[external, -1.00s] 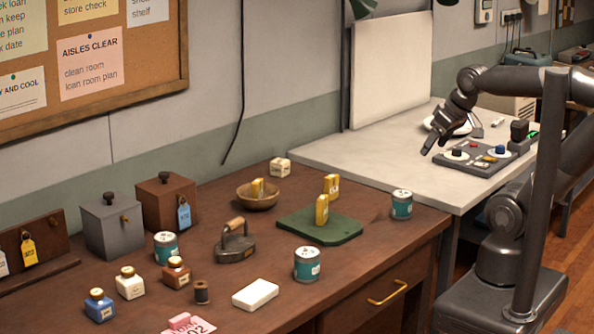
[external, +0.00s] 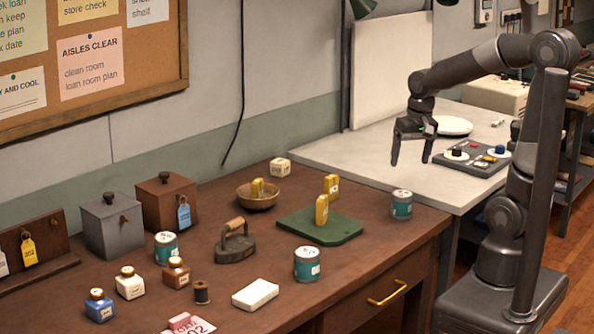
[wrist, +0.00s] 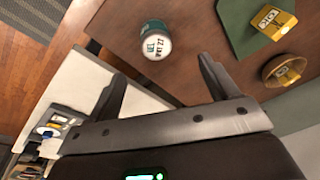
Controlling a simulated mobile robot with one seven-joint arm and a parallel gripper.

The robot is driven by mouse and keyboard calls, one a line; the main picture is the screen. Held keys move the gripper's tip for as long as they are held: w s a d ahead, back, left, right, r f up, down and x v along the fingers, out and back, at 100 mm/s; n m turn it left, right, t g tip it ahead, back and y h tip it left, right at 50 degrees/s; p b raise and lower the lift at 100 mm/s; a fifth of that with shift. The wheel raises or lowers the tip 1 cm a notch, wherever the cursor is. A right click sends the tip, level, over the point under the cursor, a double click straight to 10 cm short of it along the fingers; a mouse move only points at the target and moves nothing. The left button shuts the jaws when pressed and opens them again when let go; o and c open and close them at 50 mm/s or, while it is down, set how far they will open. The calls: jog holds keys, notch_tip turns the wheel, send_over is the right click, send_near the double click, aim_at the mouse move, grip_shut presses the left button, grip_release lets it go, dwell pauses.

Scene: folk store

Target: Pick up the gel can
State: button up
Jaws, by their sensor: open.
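Three similar teal cans with white lids stand upright on the brown desk (external: 370,262). One can (external: 402,204) is near the desk's right end, one (external: 307,264) near the front, and one (external: 166,248) at the left. In the wrist view, the right-end can (wrist: 156,42) shows lid text that seems to read "GEL" and a date. Labels on the other two are too small to read. My gripper (external: 411,160) is open and empty, fingers down, above the pale bench near that can. The wrist view shows the can ahead of the spread fingers (wrist: 160,76).
A green board (external: 322,232) with yellow boxes lies left of the right-end can. A wooden bowl (external: 257,201), iron (external: 235,243) and white block (external: 255,294) are farther left. The pale bench (external: 345,160) holds a control panel (external: 470,161). Desk around the can is clear.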

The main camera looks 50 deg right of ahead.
aim_at(400, 193)
jog(key=w+f+m, duration=0.1)
jog(key=w+d+f+g, duration=0.1)
jog(key=f, duration=0.1)
jog(key=w+f+m, duration=0.1)
jog(key=f, duration=0.1)
jog(key=shift+w+d+f+m+g, duration=0.25)
jog(key=shift+w+m+g, duration=0.05)
jog(key=shift+g, duration=0.1)
notch_tip(400, 193, down, 5)
jog(key=shift+f, duration=0.15)
jog(key=shift+s+d+f, duration=0.1)
jog(key=shift+f, duration=1.25)
jog(key=shift+s+d+f, duration=0.1)
jog(key=shift+f, duration=1.25)
jog(key=c, duration=1.1)
jog(key=shift+r, duration=0.1)
jog(key=shift+c, duration=0.2)
